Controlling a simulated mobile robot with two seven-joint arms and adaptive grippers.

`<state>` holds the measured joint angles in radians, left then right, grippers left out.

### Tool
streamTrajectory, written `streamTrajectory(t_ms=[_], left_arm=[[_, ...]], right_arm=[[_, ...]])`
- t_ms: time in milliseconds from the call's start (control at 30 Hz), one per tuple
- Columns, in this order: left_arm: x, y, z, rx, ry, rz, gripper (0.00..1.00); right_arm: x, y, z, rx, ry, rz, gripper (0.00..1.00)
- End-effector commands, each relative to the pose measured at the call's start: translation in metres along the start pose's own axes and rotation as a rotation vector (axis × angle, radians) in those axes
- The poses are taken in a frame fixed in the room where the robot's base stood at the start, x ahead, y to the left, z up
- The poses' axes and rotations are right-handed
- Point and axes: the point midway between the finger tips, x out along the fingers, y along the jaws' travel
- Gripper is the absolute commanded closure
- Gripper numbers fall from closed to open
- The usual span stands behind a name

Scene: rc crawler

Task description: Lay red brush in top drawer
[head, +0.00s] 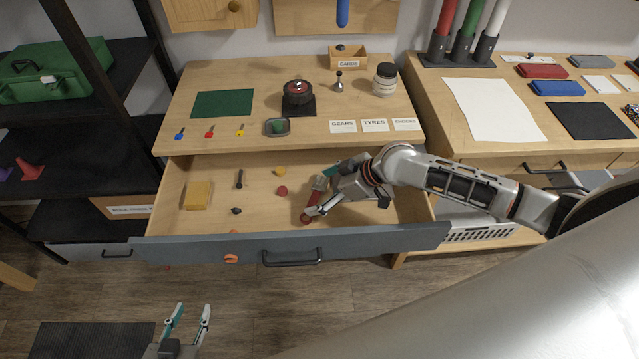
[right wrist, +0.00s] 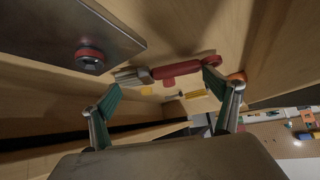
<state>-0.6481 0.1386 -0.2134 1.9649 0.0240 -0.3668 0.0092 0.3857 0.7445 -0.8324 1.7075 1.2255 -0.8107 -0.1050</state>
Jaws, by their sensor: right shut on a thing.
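The red brush (head: 313,201) has a red handle with a rounded end and a pale metallic head. It is inside the open top drawer (head: 170,220), right of the middle; whether it touches the drawer floor is unclear. My right gripper (head: 326,190) reaches into the drawer and is shut on the brush. In the right wrist view the brush (right wrist: 178,72) spans between the two teal fingertips, its head near the left finger and rounded end near the right. My left gripper (head: 191,312) is open and empty, low over the floor in front of the drawer.
The drawer also holds a yellow block (head: 198,196), a dark bolt (head: 239,179), a red piece (head: 282,191) and other small parts. The desk top (head: 215,80) stands above it. Orange pieces (head: 231,258) show by the drawer's front panel. A shelf (head: 110,120) stands left.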

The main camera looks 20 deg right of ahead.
Motion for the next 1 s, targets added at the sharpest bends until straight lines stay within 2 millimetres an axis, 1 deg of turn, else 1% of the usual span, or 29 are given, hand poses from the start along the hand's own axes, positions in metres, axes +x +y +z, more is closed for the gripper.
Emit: streamTrajectory(t_ms=[33,100,200,233,300,700,733,767,1000], left_arm=[[0.000,0.000,0.001,0.001,0.000,0.000,0.64],[0.001,0.000,0.001,0.001,-0.001,0.000,0.64],[0.001,0.000,0.002,0.001,-0.002,-0.001,0.64],[0.001,0.000,0.002,0.001,-0.002,-0.001,0.64],[0.001,-0.001,0.003,0.002,-0.003,-0.001,0.64],[0.002,0.000,0.006,0.002,-0.007,0.000,0.64],[0.002,0.000,0.006,0.002,-0.007,0.000,0.64],[0.002,0.000,0.006,0.002,-0.007,0.000,0.64],[0.002,0.000,0.005,0.002,-0.006,0.000,0.64]], right_arm=[[0.002,0.009,-0.004,0.002,0.003,0.003,0.33],[0.005,0.021,-0.008,0.002,0.002,0.004,0.33],[0.009,0.033,-0.012,0.001,0.003,0.003,0.33],[0.013,0.030,-0.006,0.003,0.000,-0.001,0.33],[0.016,0.030,-0.002,0.002,-0.001,0.000,0.33],[0.019,0.030,0.001,0.001,0.000,0.001,0.33],[0.019,0.030,0.001,0.001,0.000,0.001,0.07],[0.018,0.030,0.001,0.001,0.000,0.001,0.00],[0.018,0.030,0.001,0.001,0.000,0.001,0.00]])
